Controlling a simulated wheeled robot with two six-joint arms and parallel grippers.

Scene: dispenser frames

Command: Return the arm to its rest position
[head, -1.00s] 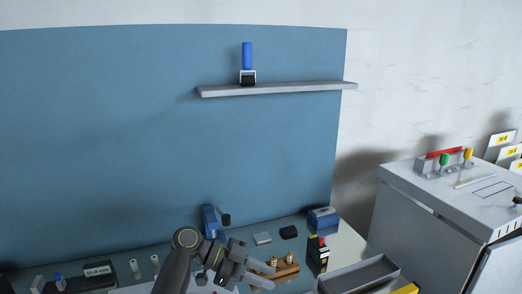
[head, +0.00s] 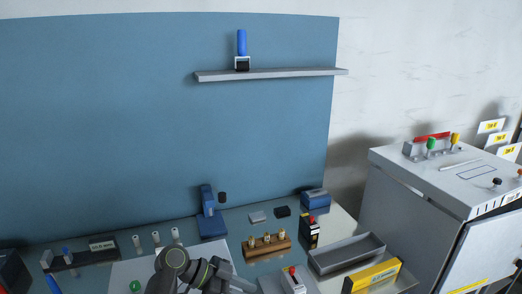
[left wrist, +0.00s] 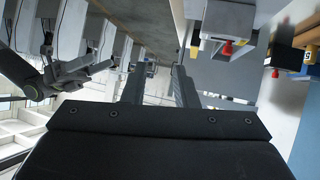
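My left arm comes in at the bottom of the head view, with its dark round wrist joint low in the picture. My left gripper (head: 238,286) is at the bottom edge there, partly cut off, in front of the wooden block. In the left wrist view the two dark fingers of my left gripper (left wrist: 158,82) stand apart with nothing between them.
A wooden block (head: 279,248) with brass pieces, a red-button box (head: 293,280), an empty grey tray (head: 347,257) and a yellow box (head: 372,275) lie near the gripper. A blue stand (head: 211,225) is behind. A white cabinet (head: 405,205) stands right.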

